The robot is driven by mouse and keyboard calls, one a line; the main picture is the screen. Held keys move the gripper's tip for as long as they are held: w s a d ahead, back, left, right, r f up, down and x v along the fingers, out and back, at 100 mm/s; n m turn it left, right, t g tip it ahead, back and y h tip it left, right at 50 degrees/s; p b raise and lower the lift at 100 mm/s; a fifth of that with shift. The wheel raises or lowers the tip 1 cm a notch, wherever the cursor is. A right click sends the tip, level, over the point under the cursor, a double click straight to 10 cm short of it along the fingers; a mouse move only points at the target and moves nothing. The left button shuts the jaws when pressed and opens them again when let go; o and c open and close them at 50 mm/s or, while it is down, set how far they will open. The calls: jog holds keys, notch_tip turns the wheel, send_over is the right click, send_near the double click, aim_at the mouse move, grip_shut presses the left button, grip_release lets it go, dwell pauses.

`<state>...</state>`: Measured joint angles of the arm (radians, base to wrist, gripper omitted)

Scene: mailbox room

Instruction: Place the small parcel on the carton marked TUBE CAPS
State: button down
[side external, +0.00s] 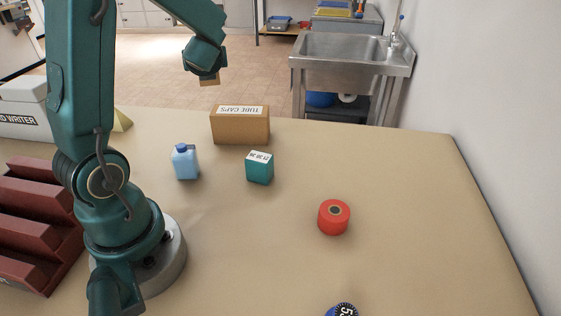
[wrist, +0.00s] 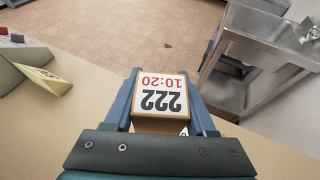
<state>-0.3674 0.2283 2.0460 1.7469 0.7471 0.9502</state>
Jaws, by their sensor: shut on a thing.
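The carton marked TUBE CAPS (side external: 240,129) is a brown box standing near the far edge. The held parcel is up and slightly left of it in the picture, apart from it. The carton is mostly or wholly hidden in the wrist view.
A teal box (side external: 260,169) and a blue bottle (side external: 185,163) stand just in front of the carton. A dark red stepped rack (side external: 35,215) and a white label-writer machine (side external: 25,108) are at left. The table's right side is mostly clear.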

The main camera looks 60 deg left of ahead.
jog(key=w+f, duration=0.1)
jog(key=w+d+f, duration=0.1)
jog(key=w, duration=0.1)
jog(key=w+d+f, duration=0.1)
jog(key=w, duration=0.1)
jog(key=shift+w+d+f, duration=0.15)
jog(key=shift+w+f, duration=0.05)
jog(key=shift+f, duration=0.05)
jog(key=shift+w+f, duration=0.1)
jog(key=shift+f, duration=1.95)
jog(key=shift+c, duration=1.1)
grip_release()
jog(key=shift+f, duration=0.15)
